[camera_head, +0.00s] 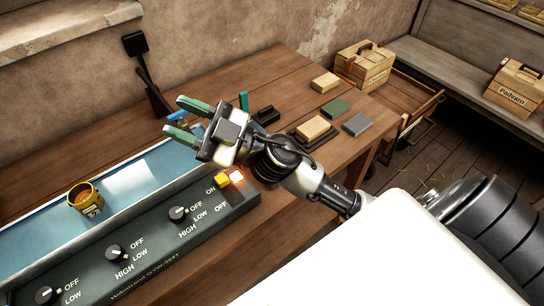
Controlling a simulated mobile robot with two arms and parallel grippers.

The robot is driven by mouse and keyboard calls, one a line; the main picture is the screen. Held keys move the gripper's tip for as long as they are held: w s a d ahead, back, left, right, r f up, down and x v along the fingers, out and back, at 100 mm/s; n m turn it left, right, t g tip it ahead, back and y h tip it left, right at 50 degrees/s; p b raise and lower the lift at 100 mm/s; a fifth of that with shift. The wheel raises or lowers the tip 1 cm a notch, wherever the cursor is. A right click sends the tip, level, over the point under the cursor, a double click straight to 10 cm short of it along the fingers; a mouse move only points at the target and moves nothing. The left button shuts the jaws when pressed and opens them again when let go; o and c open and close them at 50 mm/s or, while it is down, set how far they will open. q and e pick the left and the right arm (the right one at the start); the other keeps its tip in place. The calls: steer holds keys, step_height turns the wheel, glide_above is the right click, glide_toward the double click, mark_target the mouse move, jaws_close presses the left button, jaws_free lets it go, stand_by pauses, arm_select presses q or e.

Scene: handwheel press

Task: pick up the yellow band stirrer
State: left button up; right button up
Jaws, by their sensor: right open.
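My right gripper (174,117) reaches in from the right and points left over the far right end of the blue basin. I cannot make out a stirrer with a yellow band for certain. A yellow can-like cup (86,199) with an orange-brown inside and dark print stands in the basin at the left, well apart from the gripper. A small blue thing (178,117) shows behind the fingers, partly hidden. My left gripper is not in view.
The basin (130,178) has a grey control panel (125,250) with several knobs and a lit switch in front. Blocks, a green one (335,108) among them, lie on the wooden table to the right. A wooden crate (364,66) stands behind.

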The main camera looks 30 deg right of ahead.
step_height(320, 180, down, 8)
steer(key=s+a+r+n+g+h, duration=0.15)
steer(key=n+g+h, duration=0.35)
steer(key=n+g, duration=0.75)
steer(key=w+d+f+m+g+h, duration=0.1)
steer(key=d+m+h, duration=0.1)
steer(key=d+h, duration=0.2)
steer(key=w+d+f+m+g+h, duration=0.1)
steer(key=d+m+h, duration=0.2)
steer(key=d, duration=0.5)
steer(key=w+d+f+m+g+h, duration=0.1)
steer(key=d+m+h, duration=0.2)
steer(key=d+h, duration=0.2)
steer(key=shift+d+f+m+h, duration=0.1)
steer(key=shift+d+m+h, duration=0.1)
steer(key=shift+d, duration=0.3)
steer(key=shift+d+f+m+h, duration=0.1)
steer(key=shift+d+h, duration=0.1)
steer(key=shift+d, duration=0.3)
steer(key=f, duration=0.4)
steer(key=shift+d+f, duration=0.15)
steer(key=shift+d, duration=0.05)
steer(key=shift+f, duration=0.35)
steer(key=shift+f+p, duration=0.45)
steer(key=shift+f, duration=0.15)
steer(key=f, duration=0.2)
steer(key=f+p, duration=0.1)
steer(key=f, duration=0.1)
steer(key=shift+w+a+f, duration=0.15)
steer(key=shift+w+a, duration=0.05)
